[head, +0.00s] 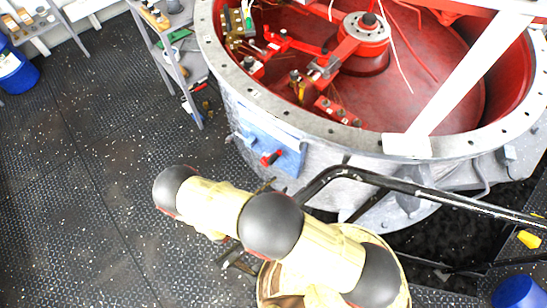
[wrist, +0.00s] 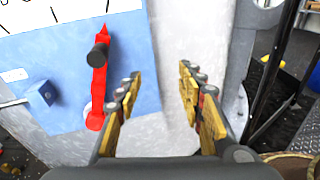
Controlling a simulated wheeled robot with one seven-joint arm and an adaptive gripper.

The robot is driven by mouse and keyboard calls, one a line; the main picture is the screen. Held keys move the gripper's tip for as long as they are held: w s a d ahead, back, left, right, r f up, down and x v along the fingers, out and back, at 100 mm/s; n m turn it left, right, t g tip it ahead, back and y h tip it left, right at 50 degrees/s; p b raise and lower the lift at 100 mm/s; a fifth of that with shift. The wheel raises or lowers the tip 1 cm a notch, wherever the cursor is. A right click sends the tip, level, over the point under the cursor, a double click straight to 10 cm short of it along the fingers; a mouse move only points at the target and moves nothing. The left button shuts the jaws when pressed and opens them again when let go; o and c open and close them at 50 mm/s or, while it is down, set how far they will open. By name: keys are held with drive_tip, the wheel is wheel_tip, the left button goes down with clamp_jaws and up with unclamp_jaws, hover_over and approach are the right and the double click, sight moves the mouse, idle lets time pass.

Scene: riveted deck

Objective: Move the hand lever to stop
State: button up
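The hand lever (wrist: 99,75) is red with a black knob near its upper part and a pointed tip. In the wrist view it stands almost upright on a blue panel (wrist: 135,60), its tip toward a white marked scale at the top edge. I cannot read a stop mark. In the head view the red lever (head: 271,158) shows on the blue panel (head: 258,135) on the drum's outer side. My gripper (wrist: 160,85) is open and empty, with yellow fingers to the right of the lever and apart from it. My arm hides most of the gripper in the head view.
A large grey flanged drum (head: 225,62) with a red interior holds the panel. A black rail (head: 440,199) runs in front of it at the right. A blue block (wrist: 41,95) with a rod sits left of the lever. Dark deck floor (head: 70,190) is clear at left.

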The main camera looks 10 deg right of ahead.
sight(272, 159)
drive_tip(key=w+a+r+n+t+y, duration=0.1)
drive_tip(key=w+a+r+t, duration=0.15)
drive_tip(key=w+a, duration=0.3)
drive_tip(key=shift+t, duration=0.45)
drive_tip(key=shift+b+x, duration=0.75)
drive_tip(key=shift+x, duration=3.3)
drive_tip(key=shift+f, duration=0.15)
drive_tip(key=shift+c, duration=0.9)
drive_tip(key=c, duration=0.8)
clamp_jaws()
